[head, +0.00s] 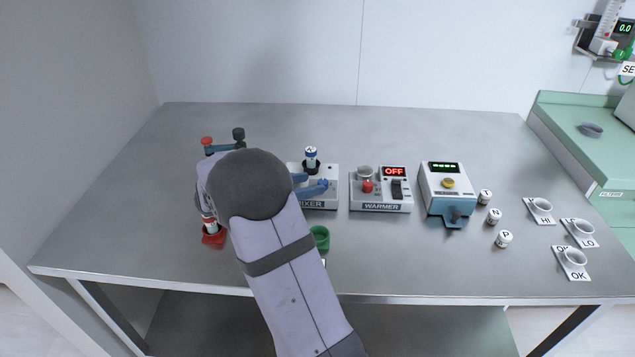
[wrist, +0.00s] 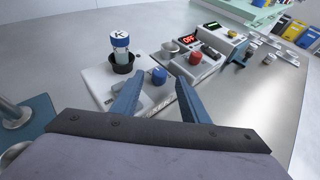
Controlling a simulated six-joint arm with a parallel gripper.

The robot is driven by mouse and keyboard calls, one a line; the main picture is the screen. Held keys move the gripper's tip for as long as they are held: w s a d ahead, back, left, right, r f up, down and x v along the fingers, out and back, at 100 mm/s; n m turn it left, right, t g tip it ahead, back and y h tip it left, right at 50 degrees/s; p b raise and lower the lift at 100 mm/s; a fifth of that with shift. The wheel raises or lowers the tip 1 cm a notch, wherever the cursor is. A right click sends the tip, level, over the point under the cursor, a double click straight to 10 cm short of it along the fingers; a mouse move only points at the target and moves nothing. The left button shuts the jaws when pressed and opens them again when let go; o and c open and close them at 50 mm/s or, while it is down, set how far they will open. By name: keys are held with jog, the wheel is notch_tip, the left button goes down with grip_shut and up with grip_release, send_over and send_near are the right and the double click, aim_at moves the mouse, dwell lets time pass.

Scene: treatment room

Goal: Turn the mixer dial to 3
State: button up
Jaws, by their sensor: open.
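The mixer (head: 328,201) is a white box at the middle of the table, its label partly covered by my arm. A blue-capped vial marked K (wrist: 120,45) stands upright in its black holder (wrist: 121,63). A blue knob (wrist: 158,76), apparently the mixer dial, shows on the mixer in the wrist view. My gripper (wrist: 160,80) is open, its two blue fingers over the mixer, one on each side of the knob in the picture. I cannot tell whether they touch it. The dial's setting is not readable.
The warmer (head: 380,205), with an OFF display and red knob, stands close right of the mixer. Beyond it is a white and teal device (head: 443,180). Capped vials and labelled cup stands are at the right. A green cup (head: 320,238) stands in front.

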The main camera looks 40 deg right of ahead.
aim_at(321, 182)
jog(key=shift+x, duration=2.1)
grip_shut()
